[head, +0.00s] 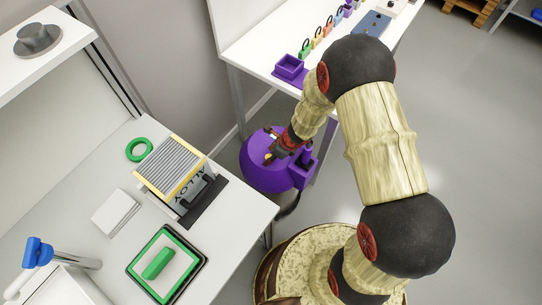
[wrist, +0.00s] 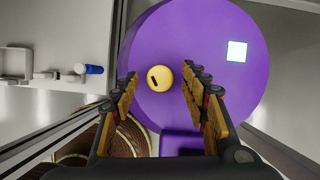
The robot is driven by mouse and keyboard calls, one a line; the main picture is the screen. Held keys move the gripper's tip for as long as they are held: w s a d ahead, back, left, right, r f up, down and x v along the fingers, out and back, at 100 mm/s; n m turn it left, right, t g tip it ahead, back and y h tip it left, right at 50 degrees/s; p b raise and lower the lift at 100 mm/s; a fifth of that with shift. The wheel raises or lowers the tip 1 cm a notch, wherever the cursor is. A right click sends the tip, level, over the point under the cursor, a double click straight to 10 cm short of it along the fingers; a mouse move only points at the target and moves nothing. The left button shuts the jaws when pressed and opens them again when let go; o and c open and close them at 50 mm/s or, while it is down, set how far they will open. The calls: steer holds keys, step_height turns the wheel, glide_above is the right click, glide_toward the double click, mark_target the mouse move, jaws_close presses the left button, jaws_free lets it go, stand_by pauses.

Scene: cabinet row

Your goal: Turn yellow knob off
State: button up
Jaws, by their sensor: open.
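The yellow knob (wrist: 160,78) is round with a short dark slot mark and sits on the top of a purple round body (wrist: 205,40). In the wrist view the knob lies between and a little beyond the fingertips of my gripper (wrist: 160,82), which is open with a finger on each side. I see no clear contact with the knob. In the head view the purple body (head: 258,170) stands on the floor between two tables, with my gripper (head: 277,152) over it. The knob is small and partly hidden there.
Another white table (head: 265,50) behind carries a purple tray (head: 290,69) and several coloured items. Both table edges are near the purple body. Open floor lies at right.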

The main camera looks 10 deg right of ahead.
steer(key=shift+c, duration=0.2)
steer(key=c, duration=1.1)
steer(key=n+p, duration=0.1)
steer(key=n+g+p, duration=0.1)
steer(key=shift+w+d+r+n, duration=0.1)
steer(key=shift+r+n, duration=0.05)
steer(key=shift+n, duration=0.15)
steer(key=n+g+p, duration=0.1)
steer(key=n+p, duration=0.2)
steer(key=shift+w+n+y, duration=0.15)
steer(key=shift+n+y, duration=0.15)
steer(key=shift+y, duration=0.1)
steer(key=n+g+p, duration=0.1)
steer(key=n, duration=0.2)
steer(key=n+g+p, duration=0.1)
steer(key=n+p, duration=0.1)
steer(key=shift+w+n+g, duration=0.2)
steer(key=shift+n+g, duration=0.1)
steer(key=shift+n, duration=0.1)
steer(key=o, duration=1)
